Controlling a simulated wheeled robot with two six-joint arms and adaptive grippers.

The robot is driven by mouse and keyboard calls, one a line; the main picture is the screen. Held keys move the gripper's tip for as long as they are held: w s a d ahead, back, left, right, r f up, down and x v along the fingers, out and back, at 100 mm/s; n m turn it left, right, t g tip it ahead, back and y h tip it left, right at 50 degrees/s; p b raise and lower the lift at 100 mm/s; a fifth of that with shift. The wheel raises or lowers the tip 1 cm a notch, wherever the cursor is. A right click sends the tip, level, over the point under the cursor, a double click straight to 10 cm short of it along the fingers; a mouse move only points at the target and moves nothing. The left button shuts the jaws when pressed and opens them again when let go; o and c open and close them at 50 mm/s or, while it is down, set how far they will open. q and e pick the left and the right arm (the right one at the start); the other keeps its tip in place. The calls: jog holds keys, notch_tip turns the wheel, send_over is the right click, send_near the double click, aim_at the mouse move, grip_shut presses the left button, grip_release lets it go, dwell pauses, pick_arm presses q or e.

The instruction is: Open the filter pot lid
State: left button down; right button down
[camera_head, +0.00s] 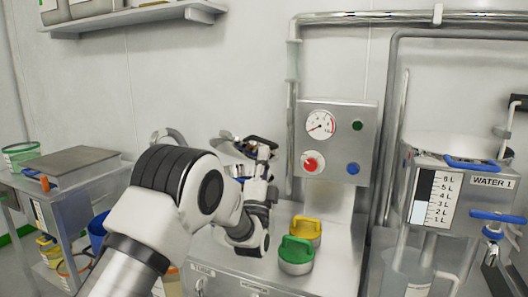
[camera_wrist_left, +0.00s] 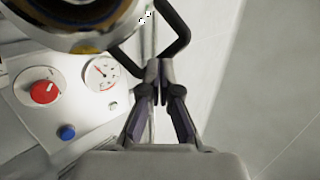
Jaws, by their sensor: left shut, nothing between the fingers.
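The filter pot's round metal lid (camera_head: 228,147) is mostly hidden behind my left arm in the head view. Its shiny rim (camera_wrist_left: 88,42) fills the upper left of the left wrist view. A black loop handle (camera_wrist_left: 183,36) sticks out from its right side. My left gripper (camera_wrist_left: 160,68) is shut and empty, with its fingertips close to the lower bend of that handle; I cannot tell whether they touch it. In the head view the left gripper (camera_head: 264,154) is beside the handle. How far the lid is raised cannot be told. My right gripper is not in view.
A control panel (camera_head: 337,142) with a gauge, a red knob and buttons stands to the right. A water tank (camera_head: 463,196) is far right, a cart (camera_head: 72,162) left.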

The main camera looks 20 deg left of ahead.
pick_arm(q)
jog(key=shift+w+r+h, duration=0.25)
jog(key=shift+h, duration=0.05)
jog(key=shift+r, duration=0.1)
